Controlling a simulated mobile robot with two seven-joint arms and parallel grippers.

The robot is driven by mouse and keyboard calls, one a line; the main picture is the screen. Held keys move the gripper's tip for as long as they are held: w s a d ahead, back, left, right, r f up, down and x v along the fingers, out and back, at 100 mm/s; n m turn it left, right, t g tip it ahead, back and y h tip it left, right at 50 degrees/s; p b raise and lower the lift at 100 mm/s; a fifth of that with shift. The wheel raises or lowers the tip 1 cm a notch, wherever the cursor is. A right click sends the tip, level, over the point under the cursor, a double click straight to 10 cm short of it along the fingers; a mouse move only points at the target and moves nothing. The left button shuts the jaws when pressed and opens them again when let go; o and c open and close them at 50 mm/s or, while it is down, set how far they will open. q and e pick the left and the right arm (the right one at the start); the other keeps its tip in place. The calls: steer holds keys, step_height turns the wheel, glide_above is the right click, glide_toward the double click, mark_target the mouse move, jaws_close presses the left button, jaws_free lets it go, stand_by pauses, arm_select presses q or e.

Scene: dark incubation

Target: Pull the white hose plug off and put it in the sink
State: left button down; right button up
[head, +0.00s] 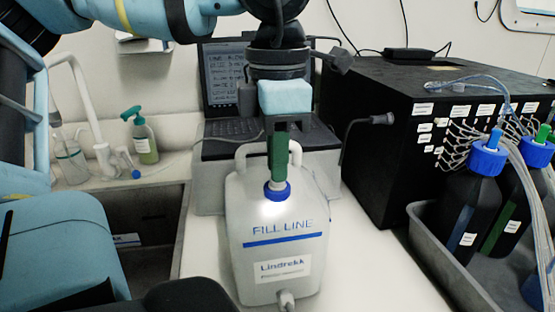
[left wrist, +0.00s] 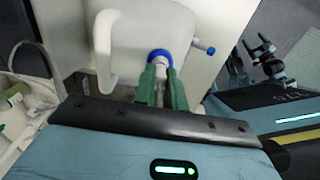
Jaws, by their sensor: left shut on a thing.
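A white jug (head: 285,270) with a blue fill line stands on the white counter in the middle of the head view. A blue collar (head: 277,192) rings its neck. It also shows in the left wrist view (left wrist: 159,56). My left gripper (head: 278,178) points down over the neck. Its green fingers are shut on the white hose plug (left wrist: 161,84), just above the collar; they hide most of it. I cannot tell whether the plug is still seated in the neck. The grey sink (head: 158,218) is to the left of the jug.
A laptop (head: 222,85) stands behind the jug. A black box (head: 380,130) with tubing is on the right, with dark blue-capped bottles (head: 467,200) in a grey tray (head: 425,235). A faucet (head: 95,120) and green pump bottle (head: 144,140) stand behind the sink.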

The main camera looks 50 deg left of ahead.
arm_select(q)
steer(key=shift+r, duration=0.2)
arm_select(e)
steer(key=shift+r, duration=0.15)
arm_select(q)
steer(key=shift+r+p, duration=1.7)
steer(key=shift+r, duration=1.15)
arm_select(e)
steer(key=shift+t, duration=0.4)
steer(key=shift+w+r, duration=0.6)
steer(key=shift+r, duration=0.4)
steer(key=shift+w+r, duration=0.6)
steer(key=shift+r, duration=0.35)
